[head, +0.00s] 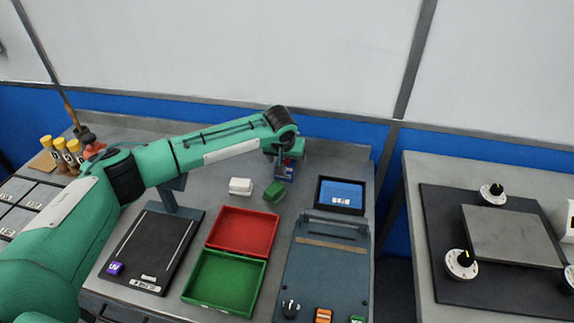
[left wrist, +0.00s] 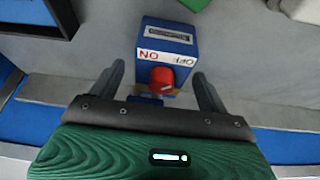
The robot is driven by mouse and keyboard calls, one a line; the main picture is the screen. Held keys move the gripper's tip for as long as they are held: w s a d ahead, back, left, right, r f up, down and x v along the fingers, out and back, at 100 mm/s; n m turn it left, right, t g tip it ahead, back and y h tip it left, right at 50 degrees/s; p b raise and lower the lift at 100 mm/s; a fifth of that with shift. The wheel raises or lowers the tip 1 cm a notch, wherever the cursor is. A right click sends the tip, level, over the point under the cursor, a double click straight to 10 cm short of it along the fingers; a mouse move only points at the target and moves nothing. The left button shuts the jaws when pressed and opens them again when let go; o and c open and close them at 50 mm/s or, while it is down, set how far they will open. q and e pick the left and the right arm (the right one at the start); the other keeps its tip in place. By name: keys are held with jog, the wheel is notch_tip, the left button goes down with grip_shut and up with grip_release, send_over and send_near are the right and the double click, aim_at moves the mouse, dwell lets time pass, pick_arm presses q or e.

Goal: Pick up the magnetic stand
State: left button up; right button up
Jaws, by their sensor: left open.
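The magnetic stand is a blue block (left wrist: 165,40) with a red knob and a white ON/OFF label, seen in the left wrist view. In the head view its blue body (head: 285,174) shows at the back of the bench, partly hidden by my left gripper (head: 288,158). My left gripper is open, its two fingers (left wrist: 160,75) pointing toward the block, one on each side of the red knob. The fingers do not appear closed on anything; whether either touches the block I cannot tell. My right gripper is not in view.
A green block (head: 274,191) and a white block (head: 240,186) lie close in front of the stand. A red tray (head: 272,213) and a green tray (head: 188,290) sit nearer. A dark-framed blue screen (head: 341,192) is to the right. The wall is behind.

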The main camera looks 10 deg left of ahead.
pick_arm(q)
grip_shut()
jog(key=shift+w+r, duration=0.15)
jog(key=shift+r, duration=0.1)
